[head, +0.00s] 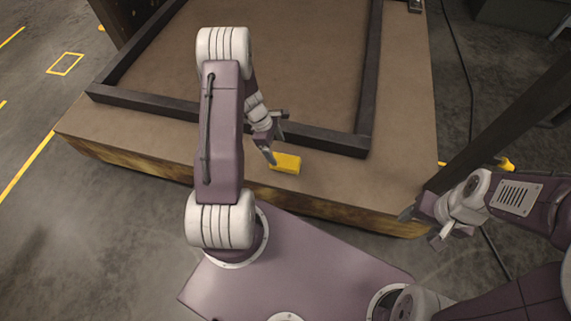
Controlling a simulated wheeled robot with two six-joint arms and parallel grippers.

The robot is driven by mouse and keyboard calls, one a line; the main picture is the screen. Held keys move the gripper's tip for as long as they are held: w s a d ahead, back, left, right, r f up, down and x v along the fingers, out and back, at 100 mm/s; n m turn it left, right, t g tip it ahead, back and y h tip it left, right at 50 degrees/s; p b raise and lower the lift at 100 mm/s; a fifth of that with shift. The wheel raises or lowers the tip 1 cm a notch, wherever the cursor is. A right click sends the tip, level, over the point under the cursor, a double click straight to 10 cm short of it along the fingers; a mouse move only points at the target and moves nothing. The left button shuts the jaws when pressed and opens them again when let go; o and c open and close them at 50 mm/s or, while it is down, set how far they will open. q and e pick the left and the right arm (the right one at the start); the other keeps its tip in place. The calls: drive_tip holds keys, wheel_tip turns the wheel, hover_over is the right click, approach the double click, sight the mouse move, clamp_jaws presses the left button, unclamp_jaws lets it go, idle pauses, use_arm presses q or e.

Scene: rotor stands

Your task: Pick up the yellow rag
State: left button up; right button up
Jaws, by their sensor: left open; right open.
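The yellow rag (286,164) looks like a small flat yellow block. It lies on the brown platform (400,150), between the dark frame and the platform's front edge. My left gripper (276,138) is open, just above and at the left end of the rag. One finger reaches down beside the rag's left end; I cannot tell whether it touches. The rag is not held. My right gripper (422,228) is open and empty, near the platform's front right corner, well apart from the rag.
A dark raised frame (230,122) lies on the platform just behind the rag. A dark post (500,120) slants up at the right. A cable (465,70) runs along the floor there. The platform right of the rag is clear.

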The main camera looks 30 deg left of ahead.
sight(285, 161)
use_arm(q)
drive_tip(key=b+x, duration=0.1)
drive_tip(key=x, duration=0.2)
drive_tip(key=shift+f+b, duration=0.15)
drive_tip(key=shift+b, duration=0.2)
drive_tip(key=b+x, duration=0.2)
drive_tip(key=x, duration=0.1)
drive_tip(key=b+x, duration=0.2)
drive_tip(key=shift+w+d, duration=0.25)
drive_tip(key=shift+c, duration=0.3)
drive_tip(key=c, duration=1.4)
drive_tip(key=shift+r+p, duration=0.65)
drive_tip(key=r+p, duration=0.1)
drive_tip(key=r, duration=0.1)
drive_tip(key=d+r+p, duration=0.1)
drive_tip(key=r+p, duration=0.1)
drive_tip(key=shift+w+r, duration=0.15)
drive_tip(key=w+d+r+p, duration=0.1)
drive_tip(key=d+r, duration=0.1)
drive_tip(key=d, duration=0.1)
drive_tip(key=w+d+r+p, duration=0.1)
drive_tip(key=d+p, duration=0.1)
drive_tip(key=d, duration=0.1)
drive_tip(key=w+d+r+p, duration=0.1)
drive_tip(key=d+r+p, duration=0.1)
drive_tip(key=d, duration=0.2)
drive_tip(key=shift+w+r, duration=0.2)
drive_tip(key=shift+r, duration=0.15)
